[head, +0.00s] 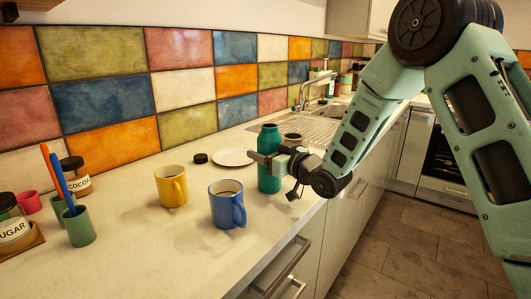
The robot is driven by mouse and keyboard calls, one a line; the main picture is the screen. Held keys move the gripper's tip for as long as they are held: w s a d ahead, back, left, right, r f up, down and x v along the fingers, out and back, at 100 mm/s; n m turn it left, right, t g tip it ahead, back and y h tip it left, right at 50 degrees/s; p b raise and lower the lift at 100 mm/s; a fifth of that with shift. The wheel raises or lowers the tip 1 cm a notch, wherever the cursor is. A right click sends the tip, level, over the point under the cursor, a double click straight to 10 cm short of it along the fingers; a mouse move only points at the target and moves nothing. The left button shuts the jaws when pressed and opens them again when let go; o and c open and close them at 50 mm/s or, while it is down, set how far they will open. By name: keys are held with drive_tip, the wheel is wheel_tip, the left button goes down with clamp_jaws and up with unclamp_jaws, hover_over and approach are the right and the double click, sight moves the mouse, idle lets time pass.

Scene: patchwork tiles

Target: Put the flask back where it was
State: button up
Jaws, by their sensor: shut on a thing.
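The flask (268,181) is a teal-green bottle with an open-looking neck, upright near the counter's front edge, right of the blue mug. My gripper (267,158) reaches in from the right and is shut on the flask's upper body. The jaws hide part of its middle. I cannot tell whether its base touches the counter or hangs just above it. A small black cap (200,158) lies on the counter behind and left of the flask.
A blue mug (226,208) and a yellow mug (170,188) stand left of the flask. A white plate (232,157) lies behind it. A green cup with pens (79,228), a cocoa jar (75,178) and a sugar jar (13,228) are far left. The counter front (150,260) is clear.

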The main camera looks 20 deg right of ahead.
drive_tip(key=o, duration=1.2)
drive_tip(key=shift+f, duration=0.1)
drive_tip(key=shift+r, duration=0.2)
drive_tip(key=b+v, duration=0.1)
drive_tip(key=v, duration=1.1)
drive_tip(key=shift+d+f, duration=0.1)
